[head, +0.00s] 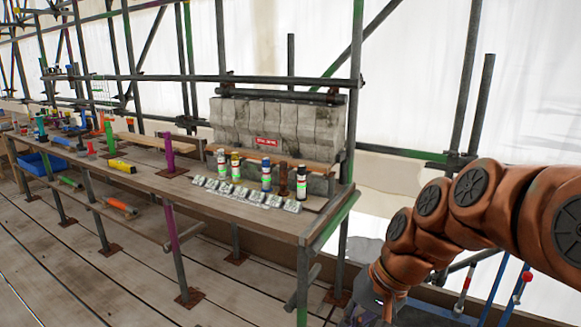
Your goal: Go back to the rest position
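My orange-brown arm (432,215) reaches in from the right edge and bends down at its left end. At the bottom edge, below the last orange link, dark and grey parts that look like my gripper (376,309) are partly in view. They are low, to the right of the workbench's near end and apart from the bench top. The fingertips are cut off or hidden, so I cannot see whether it is open or shut, or whether it holds anything.
A long wooden bench (243,207) on scaffold poles bears several marker-like cans (236,167), small grey blocks (228,189) and scattered tools. Grey stone blocks (265,122) with a red sign stand behind. A scaffold upright (355,90) is left of my arm. Plank floor (80,255) is clear in front.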

